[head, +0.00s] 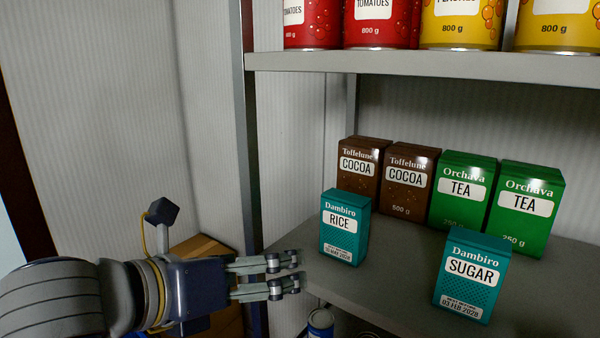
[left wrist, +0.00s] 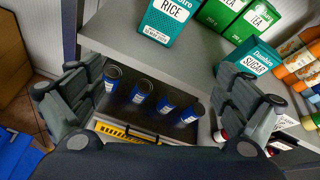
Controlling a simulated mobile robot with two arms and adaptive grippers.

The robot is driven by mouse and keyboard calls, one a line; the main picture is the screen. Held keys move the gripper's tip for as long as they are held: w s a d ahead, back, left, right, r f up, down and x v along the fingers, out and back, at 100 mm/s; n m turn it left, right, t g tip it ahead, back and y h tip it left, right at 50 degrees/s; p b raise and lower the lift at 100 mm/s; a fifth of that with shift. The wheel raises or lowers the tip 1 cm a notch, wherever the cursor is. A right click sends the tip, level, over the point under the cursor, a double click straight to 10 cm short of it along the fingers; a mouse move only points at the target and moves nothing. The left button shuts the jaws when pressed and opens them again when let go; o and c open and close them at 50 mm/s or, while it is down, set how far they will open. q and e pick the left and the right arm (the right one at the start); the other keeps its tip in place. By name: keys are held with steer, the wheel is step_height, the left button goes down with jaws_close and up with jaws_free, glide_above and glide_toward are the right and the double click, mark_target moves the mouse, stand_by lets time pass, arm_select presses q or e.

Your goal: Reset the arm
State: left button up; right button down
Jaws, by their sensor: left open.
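My left gripper (head: 285,275) comes in from the left in the head view, in front of the shelf's left front edge. Its fingers are apart with nothing between them; the left wrist view also shows the open fingers (left wrist: 160,105). The nearest box is the teal rice box (head: 343,230), upright on the shelf just right of the fingertips and apart from them. It also shows at the top of the left wrist view (left wrist: 168,18). My right gripper is in neither view.
The shelf (head: 395,270) also holds a teal sugar box (head: 470,278), brown cocoa boxes (head: 383,178) and green tea boxes (head: 495,200). Cans stand on the upper shelf (head: 420,66). Blue cans (left wrist: 142,92) stand lower down. A metal post (head: 246,150) rises at the shelf's left.

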arm_select(q)
steer(key=s+a+f+n+g+y, duration=0.1)
steer(key=a+f+n+y, duration=0.15)
steer(key=f+n, duration=0.9)
steer(key=s+a+f+n+g+y, duration=0.1)
steer(key=a+f+n, duration=0.2)
steer(key=f+n, duration=0.85)
steer(key=s+a+f+n+g+y, duration=0.25)
steer(key=s+a+f+n, duration=0.25)
steer(key=s+f+n, duration=0.35)
steer(key=s+a+f+n+g+y, duration=0.25)
steer(key=s+a+f+n, duration=0.25)
steer(key=s+f, duration=0.5)
step_height(320, 180, down, 29)
steer(key=g+b, duration=0.1)
steer(key=b, duration=0.1)
steer(key=s+a+f+g+b, duration=0.1)
steer(key=s+a+f, duration=0.1)
steer(key=s+f, duration=1.5)
steer(key=shift+s+a+g, duration=0.15)
steer(key=shift+a+g, duration=0.15)
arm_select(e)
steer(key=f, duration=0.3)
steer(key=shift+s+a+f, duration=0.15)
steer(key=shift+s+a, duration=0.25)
arm_select(q)
steer(key=shift+f, duration=0.1)
